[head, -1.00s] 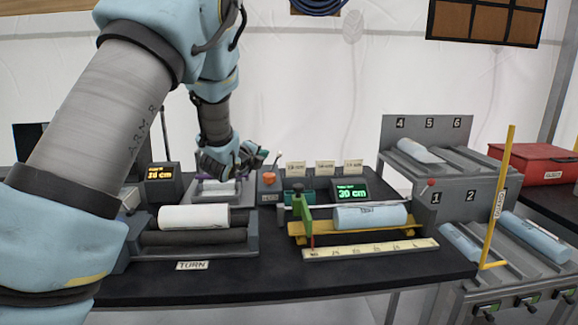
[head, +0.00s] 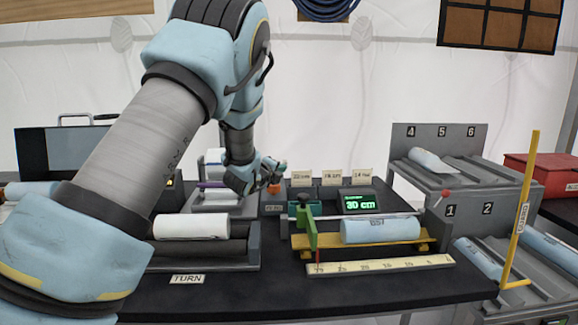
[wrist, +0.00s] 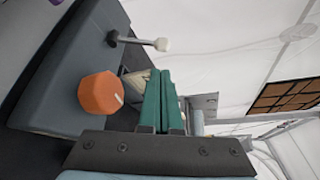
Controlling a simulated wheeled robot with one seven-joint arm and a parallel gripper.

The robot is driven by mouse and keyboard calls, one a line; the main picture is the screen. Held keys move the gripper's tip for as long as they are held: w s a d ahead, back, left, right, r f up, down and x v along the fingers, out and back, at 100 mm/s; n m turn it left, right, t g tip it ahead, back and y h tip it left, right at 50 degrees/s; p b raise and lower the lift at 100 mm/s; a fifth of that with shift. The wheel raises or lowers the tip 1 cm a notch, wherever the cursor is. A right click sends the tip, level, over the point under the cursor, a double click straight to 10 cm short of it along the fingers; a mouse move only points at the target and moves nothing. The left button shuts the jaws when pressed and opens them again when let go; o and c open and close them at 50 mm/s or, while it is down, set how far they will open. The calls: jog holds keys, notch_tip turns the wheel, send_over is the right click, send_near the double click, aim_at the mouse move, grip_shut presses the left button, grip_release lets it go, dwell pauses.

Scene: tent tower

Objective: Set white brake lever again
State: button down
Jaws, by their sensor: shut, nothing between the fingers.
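The white brake lever shows in the wrist view as a grey stem with a white knob (wrist: 160,44), sticking out sideways from a dark grey housing (wrist: 60,65). My gripper (wrist: 160,72) is shut and empty, its two green fingers side by side. The fingertips appear apart from the knob, which lies just beyond them in the picture. In the head view my gripper (head: 280,167) is above the bench, close to the orange knob (head: 273,189). There the lever is hidden or too small to make out.
The orange knob also sits beside my fingers in the wrist view (wrist: 100,93). A white roll (head: 190,227) lies on dark rollers. A pale blue roll (head: 380,229) rests on a yellow cradle beside a green "30 cm" display (head: 361,203). A yellow post (head: 522,215) stands right.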

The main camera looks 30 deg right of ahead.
jog(key=p+x, duration=0.2)
jog(key=x, duration=0.4)
jog(key=shift+w+d, duration=0.2)
jog(key=shift+d, duration=0.05)
jog(key=shift+a+f+b, duration=0.1)
jog(key=shift+a+b, duration=0.05)
jog(key=shift+b, duration=0.4)
